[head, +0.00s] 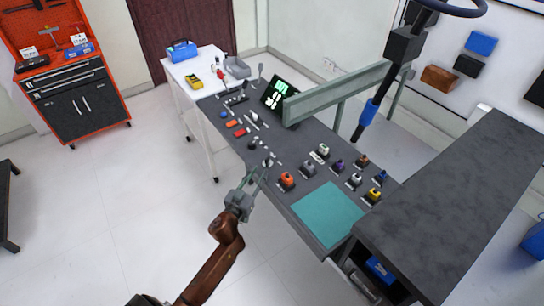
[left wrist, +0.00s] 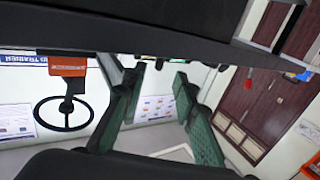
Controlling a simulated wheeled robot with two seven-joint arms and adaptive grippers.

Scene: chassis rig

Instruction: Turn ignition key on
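My left gripper (head: 263,173) reaches up from the lower left to the near edge of the dark control panel (head: 288,140). In the left wrist view its two green fingers (left wrist: 160,72) stand apart with nothing visible between them. Beside the fingertips is a small light-coloured control (head: 268,161) on the panel; I cannot tell whether it is the ignition key or whether the fingers touch it. An orange-topped control (head: 287,180) sits just right of the fingers. My right gripper is not in view.
Several knobs and switches crowd the panel. A lit green screen (head: 277,97) and a grey-green beam (head: 335,92) stand behind. A teal mat (head: 328,214) lies at the near right, beside a dark raised bench (head: 460,190).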

